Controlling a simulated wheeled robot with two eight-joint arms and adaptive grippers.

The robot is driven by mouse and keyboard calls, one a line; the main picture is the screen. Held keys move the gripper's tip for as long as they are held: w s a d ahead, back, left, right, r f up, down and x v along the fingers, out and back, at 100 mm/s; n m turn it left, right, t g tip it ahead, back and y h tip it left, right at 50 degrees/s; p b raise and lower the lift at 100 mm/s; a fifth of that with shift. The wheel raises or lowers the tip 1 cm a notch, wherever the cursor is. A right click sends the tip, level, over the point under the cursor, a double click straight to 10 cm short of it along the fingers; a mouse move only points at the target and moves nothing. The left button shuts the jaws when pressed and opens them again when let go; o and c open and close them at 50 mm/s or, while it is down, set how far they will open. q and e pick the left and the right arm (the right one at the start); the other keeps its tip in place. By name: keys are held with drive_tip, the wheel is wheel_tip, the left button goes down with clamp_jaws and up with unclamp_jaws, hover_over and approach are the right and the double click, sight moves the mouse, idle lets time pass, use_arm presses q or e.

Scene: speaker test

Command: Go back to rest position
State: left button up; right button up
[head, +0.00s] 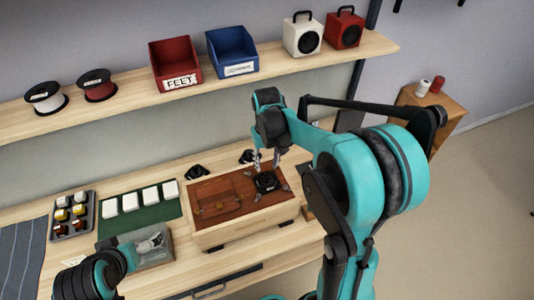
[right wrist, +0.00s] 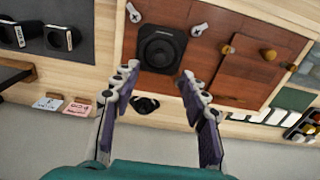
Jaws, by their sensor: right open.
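My right gripper (head: 267,163) hangs above the wooden box (head: 245,229) on the workbench. In the right wrist view its two fingers (right wrist: 158,88) are spread wide with nothing between them. A black square speaker unit (head: 266,182) sits on the box's red-brown panel near the right gripper; it also shows beyond the fingertips in the right wrist view (right wrist: 161,48). My left gripper (head: 150,243) is low at the left, over a grey tray; its fingers are too small to tell apart.
A green mat (head: 140,228) with several white blocks and a grey parts tray (head: 55,229) lie at left. Black cones (head: 197,172) stand behind the box. A shelf (head: 130,100) above holds spools, a red bin (head: 175,64), a blue bin (head: 232,52) and two speakers.

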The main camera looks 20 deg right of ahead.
wheel_tip(320, 180, up, 5)
drive_tip(key=shift+f, duration=0.1)
use_arm(q)
wheel_tip(320, 180, down, 10)
drive_tip(key=b, duration=1)
use_arm(e)
drive_tip(key=s+a+f+t, duration=0.3)
drive_tip(key=s+f, duration=0.1)
drive_tip(key=s, duration=0.3)
drive_tip(key=s+a+f+t, duration=0.3)
drive_tip(key=s+f+t, duration=0.1)
drive_tip(key=s, duration=0.4)
drive_tip(key=shift+a+n, duration=0.25)
drive_tip(key=shift+n, duration=0.05)
use_arm(q)
drive_tip(key=shift+f, duration=0.1)
use_arm(e)
drive_tip(key=shift+f, duration=0.1)
